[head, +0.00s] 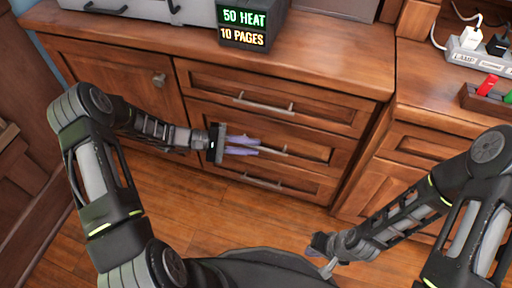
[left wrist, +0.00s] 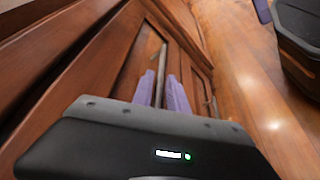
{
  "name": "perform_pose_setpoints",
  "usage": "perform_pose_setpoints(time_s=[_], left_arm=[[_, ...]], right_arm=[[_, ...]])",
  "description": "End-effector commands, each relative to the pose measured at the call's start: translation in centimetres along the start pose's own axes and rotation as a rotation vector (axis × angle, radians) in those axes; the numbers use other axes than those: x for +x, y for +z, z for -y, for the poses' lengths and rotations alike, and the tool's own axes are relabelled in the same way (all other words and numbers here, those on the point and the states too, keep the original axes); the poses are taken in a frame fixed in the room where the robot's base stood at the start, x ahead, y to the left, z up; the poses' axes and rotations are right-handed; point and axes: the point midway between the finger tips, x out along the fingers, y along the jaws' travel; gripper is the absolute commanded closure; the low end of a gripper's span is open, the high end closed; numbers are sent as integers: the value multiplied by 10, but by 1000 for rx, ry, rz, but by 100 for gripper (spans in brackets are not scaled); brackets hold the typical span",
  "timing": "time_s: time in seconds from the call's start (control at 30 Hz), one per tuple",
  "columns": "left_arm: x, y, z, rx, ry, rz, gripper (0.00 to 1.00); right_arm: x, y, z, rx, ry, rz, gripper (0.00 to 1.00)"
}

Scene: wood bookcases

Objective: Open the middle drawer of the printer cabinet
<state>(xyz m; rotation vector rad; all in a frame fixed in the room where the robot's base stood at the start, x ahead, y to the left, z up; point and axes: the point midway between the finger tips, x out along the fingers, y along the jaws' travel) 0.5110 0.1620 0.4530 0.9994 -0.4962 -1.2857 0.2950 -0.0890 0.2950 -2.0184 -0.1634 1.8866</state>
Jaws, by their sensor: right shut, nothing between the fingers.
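The printer cabinet is wood with three stacked drawers. The middle drawer (head: 312,147) is closed, with a long metal bar handle (head: 280,150) partly hidden by my left gripper. My left gripper (head: 258,146) is in front of that drawer, its purple fingers apart, one above and one below the bar. In the left wrist view, the handle (left wrist: 160,68) shows between the two fingertips (left wrist: 162,88); I cannot tell whether they touch it. My right gripper (head: 328,266) is low over the floor at the right, away from the drawers, shut and empty.
The top drawer (head: 235,90) and bottom drawer (head: 225,165) are closed. A door with a knob (head: 159,80) is left of them. A printer and a display (head: 245,25) stand on top. Another cabinet (head: 420,150) is at the right. Wood floor (head: 215,215) lies in front.

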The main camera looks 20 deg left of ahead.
Motion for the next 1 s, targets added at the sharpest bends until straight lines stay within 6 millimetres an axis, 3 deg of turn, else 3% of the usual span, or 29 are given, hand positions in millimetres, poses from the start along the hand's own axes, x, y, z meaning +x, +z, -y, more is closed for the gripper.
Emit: perform_pose_setpoints(time_s=[0.2,0.47,0.7,1.0], left_arm=[[19,0,0,2,0,0,81],[20,0,0,1,0,0,81],[19,0,0,1,0,0,100],[19,0,0,1,0,0,100]], right_arm=[[4,-1,-2,2,1,-3,100],[3,-1,-2,2,1,-4,100],[3,-1,-2,2,1,-3,100],[3,-1,-2,2,1,-3,100]])
